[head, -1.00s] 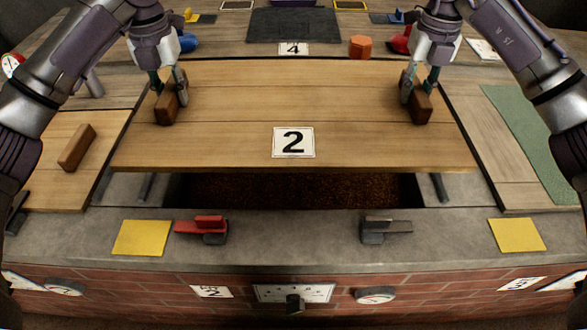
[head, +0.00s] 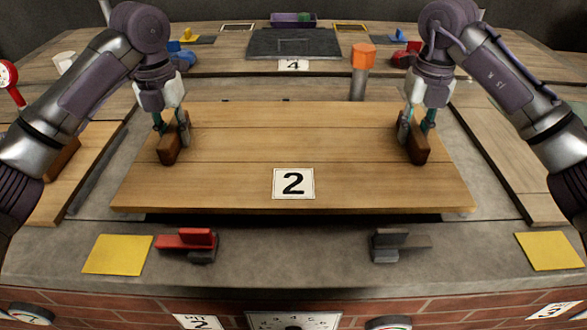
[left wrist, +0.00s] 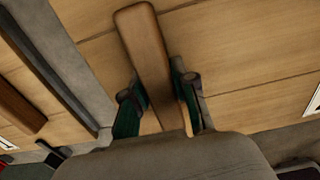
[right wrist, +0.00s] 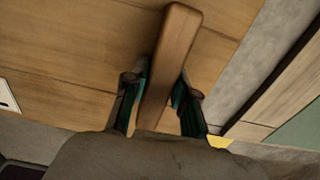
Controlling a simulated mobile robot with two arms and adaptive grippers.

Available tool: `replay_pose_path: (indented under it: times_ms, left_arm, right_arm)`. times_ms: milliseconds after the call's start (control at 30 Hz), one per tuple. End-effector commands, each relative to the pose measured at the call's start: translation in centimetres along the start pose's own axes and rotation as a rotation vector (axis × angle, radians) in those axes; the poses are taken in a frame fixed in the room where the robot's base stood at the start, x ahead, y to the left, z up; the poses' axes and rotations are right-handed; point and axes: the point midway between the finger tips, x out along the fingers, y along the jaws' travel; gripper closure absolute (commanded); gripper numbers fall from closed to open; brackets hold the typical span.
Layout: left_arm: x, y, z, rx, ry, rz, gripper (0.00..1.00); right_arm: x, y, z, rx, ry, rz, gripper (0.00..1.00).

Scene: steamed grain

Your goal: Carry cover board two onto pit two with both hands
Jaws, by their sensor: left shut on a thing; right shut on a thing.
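Cover board two (head: 300,140) is a wide plank board with a white "2" card (head: 293,184) near its front edge. It lies level across pit two (head: 300,217), of which only a thin dark strip shows below the front edge. I cannot tell whether the board touches the rim. My left gripper (head: 172,135) is shut on the board's left wooden handle (head: 168,150), also seen in the left wrist view (left wrist: 145,50). My right gripper (head: 417,135) is shut on the right handle (head: 418,150), also seen in the right wrist view (right wrist: 172,50).
A red lever (head: 187,241) and a grey lever (head: 392,243) stand on the front ledge, between two yellow squares (head: 118,254) (head: 548,250). An orange-topped post (head: 361,68) stands behind the board. Neighbouring boards lie left (head: 60,190) and right (head: 510,160).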

Motion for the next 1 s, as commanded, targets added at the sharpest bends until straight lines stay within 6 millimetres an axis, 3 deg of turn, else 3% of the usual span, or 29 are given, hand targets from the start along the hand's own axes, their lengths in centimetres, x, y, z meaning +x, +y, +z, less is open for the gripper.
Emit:
replay_pose_path:
  times_ms: [367,1000]
  left_arm:
    - [0.6,0.0,0.0,0.0,-0.004,-0.001,1.0]
    - [4.0,0.0,0.0,0.0,-0.004,-0.001,1.0]
  right_arm:
    - [0.6,0.0,0.0,0.0,-0.004,0.001,1.0]
    - [4.0,0.0,0.0,0.0,-0.004,0.001,1.0]
